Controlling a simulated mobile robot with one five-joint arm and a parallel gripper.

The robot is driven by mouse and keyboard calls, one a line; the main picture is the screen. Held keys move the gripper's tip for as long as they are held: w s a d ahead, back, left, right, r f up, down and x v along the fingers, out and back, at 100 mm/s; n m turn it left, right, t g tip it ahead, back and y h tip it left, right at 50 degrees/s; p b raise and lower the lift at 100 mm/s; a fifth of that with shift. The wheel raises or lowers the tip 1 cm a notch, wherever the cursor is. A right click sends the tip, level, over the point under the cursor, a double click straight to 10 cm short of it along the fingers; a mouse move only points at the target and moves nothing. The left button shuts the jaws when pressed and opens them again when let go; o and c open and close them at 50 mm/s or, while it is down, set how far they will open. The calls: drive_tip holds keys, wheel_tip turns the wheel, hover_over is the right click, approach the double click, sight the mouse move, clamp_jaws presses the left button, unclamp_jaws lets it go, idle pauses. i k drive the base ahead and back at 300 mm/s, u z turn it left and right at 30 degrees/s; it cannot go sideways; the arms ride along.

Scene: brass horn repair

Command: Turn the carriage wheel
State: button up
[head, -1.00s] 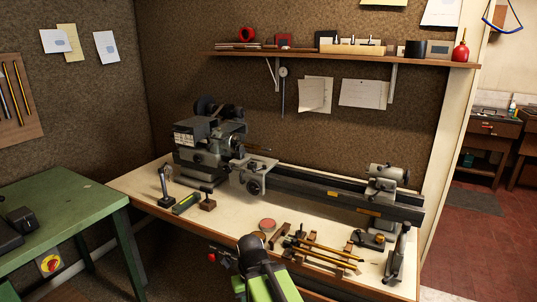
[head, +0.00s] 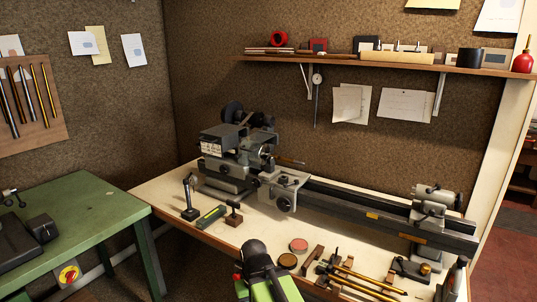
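The carriage wheel (head: 284,203) is a small dark round handwheel on the front of the grey carriage (head: 283,184). The carriage sits on the lathe bed just right of the headstock (head: 228,160). The wheel faces me and nothing covers it. My green and black arm shows at the bottom middle of the head view, in front of the bench and below the wheel, well apart from it. I cannot make out gripper fingers on it.
The lathe's long dark bed (head: 365,208) runs right to the tailstock (head: 434,215). A dial stand (head: 189,200), a green-topped tool (head: 211,215), round tins (head: 298,245) and brass rods (head: 362,280) lie along the bench front. A green table (head: 85,215) stands left.

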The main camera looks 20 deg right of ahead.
sight(284, 204)
drive_tip(key=i, duration=0.4)
drive_tip(key=z, duration=1.15)
drive_tip(key=k, duration=0.15)
drive_tip(key=u, duration=3.3)
drive_tip(key=k, duration=0.5)
drive_tip(key=z, duration=0.5)
drive_tip(key=i, duration=0.5)
drive_tip(key=u, duration=0.15)
